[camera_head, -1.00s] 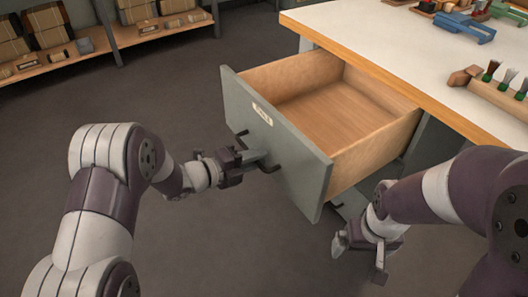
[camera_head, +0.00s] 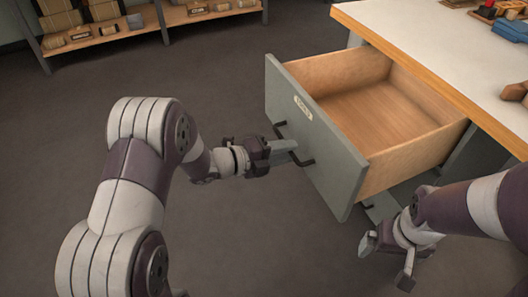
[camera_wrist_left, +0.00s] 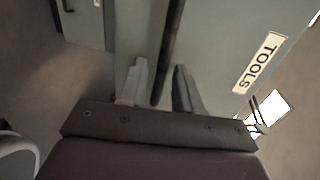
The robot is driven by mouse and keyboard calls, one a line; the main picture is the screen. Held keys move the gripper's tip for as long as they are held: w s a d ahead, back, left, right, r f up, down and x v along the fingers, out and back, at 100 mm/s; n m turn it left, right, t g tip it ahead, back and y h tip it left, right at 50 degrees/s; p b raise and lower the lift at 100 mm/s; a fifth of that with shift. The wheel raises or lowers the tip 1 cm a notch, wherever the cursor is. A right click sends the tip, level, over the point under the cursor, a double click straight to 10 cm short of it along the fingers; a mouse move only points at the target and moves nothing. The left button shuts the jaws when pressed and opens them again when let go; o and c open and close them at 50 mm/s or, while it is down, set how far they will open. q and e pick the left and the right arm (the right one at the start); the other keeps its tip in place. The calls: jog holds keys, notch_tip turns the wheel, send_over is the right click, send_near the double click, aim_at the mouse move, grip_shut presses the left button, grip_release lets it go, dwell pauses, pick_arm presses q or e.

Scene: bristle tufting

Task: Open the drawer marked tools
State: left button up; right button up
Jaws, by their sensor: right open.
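The drawer marked tools (camera_head: 325,150) has a grey front with a white label (camera_head: 303,108). The label reads TOOLS in the left wrist view (camera_wrist_left: 258,62). The drawer stands far out from the bench, and its wooden inside is empty. My left gripper (camera_head: 287,151) is at the dark bar handle (camera_head: 306,161) on its front. My right gripper (camera_head: 386,260) is open and empty, low beside the drawer's right side.
The white-topped bench (camera_head: 420,35) with a wooden edge stands at the right, holding several tools and blocks. A low shelf (camera_head: 105,35) with boxes is at the back left. The grey floor (camera_head: 230,80) left of the drawer is clear.

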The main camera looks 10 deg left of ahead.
pick_arm(q)
jog(key=p+v, duration=0.3)
jog(key=v, duration=0.7)
jog(key=shift+s+a, duration=0.25)
jog(key=shift+a, duration=0.05)
